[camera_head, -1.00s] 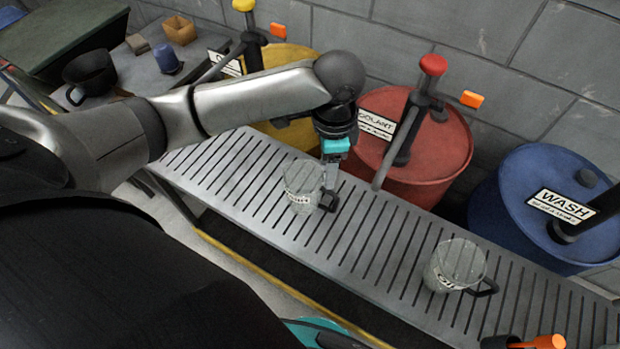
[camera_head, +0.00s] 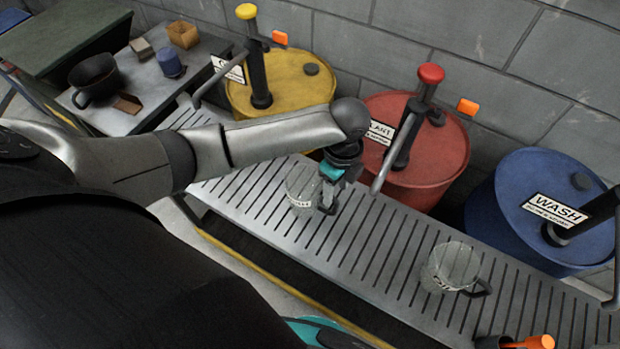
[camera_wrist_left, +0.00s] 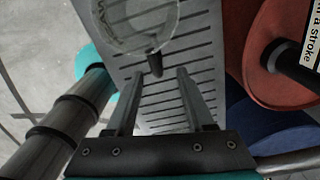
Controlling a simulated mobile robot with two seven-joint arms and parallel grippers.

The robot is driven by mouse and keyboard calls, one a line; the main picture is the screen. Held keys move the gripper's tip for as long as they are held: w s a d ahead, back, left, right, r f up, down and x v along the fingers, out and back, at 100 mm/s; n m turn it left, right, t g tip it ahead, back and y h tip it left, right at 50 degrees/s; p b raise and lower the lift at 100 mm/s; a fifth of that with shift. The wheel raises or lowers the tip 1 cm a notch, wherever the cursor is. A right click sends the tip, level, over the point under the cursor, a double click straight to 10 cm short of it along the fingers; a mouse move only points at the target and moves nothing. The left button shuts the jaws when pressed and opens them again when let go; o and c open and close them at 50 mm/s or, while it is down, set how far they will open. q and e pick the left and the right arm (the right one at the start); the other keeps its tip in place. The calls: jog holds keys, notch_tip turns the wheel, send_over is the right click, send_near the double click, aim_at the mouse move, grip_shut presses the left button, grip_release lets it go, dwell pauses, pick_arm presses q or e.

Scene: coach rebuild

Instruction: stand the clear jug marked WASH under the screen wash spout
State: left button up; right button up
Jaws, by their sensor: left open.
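A clear jug (camera_head: 301,188) stands upright on the slatted bench; its small label is too blurred to read surely. My left gripper (camera_head: 329,196) is open at this jug's handle side. In the left wrist view, the dark handle (camera_wrist_left: 155,64) lies between the tips of the open fingers (camera_wrist_left: 157,75), with the clear jug body (camera_wrist_left: 138,20) beyond. A second clear jug (camera_head: 449,268), its label seeming to read OIL, stands farther right. The blue drum (camera_head: 515,215) bears a WASH label (camera_head: 554,210); its dark pump (camera_head: 585,220) runs to the right edge. My right gripper is out of view.
The slatted bench (camera_head: 375,250) is clear between the two jugs. Red (camera_head: 440,170) and yellow (camera_head: 300,85) drums with pumps stand behind it; the red drum's spout (camera_head: 383,172) reaches over near my left gripper. A black-and-orange object (camera_head: 540,341) lies at the bottom right.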

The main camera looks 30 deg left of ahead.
aim_at(335, 205)
pick_arm(q)
notch_tip(335, 205, down, 3)
jog(key=shift+f+b, duration=0.1)
jog(key=shift+b, duration=0.2)
jog(key=f, duration=0.1)
jog(key=f+b, duration=0.1)
jog(key=f, duration=0.2)
jog(key=shift+s+d, duration=0.3)
jog(key=shift+s, duration=0.05)
jog(key=shift+f+b, duration=0.35)
jog(key=shift+f, duration=0.3)
jog(key=shift+c, duration=0.4)
grip_shut()
jog(key=shift+r, duration=0.1)
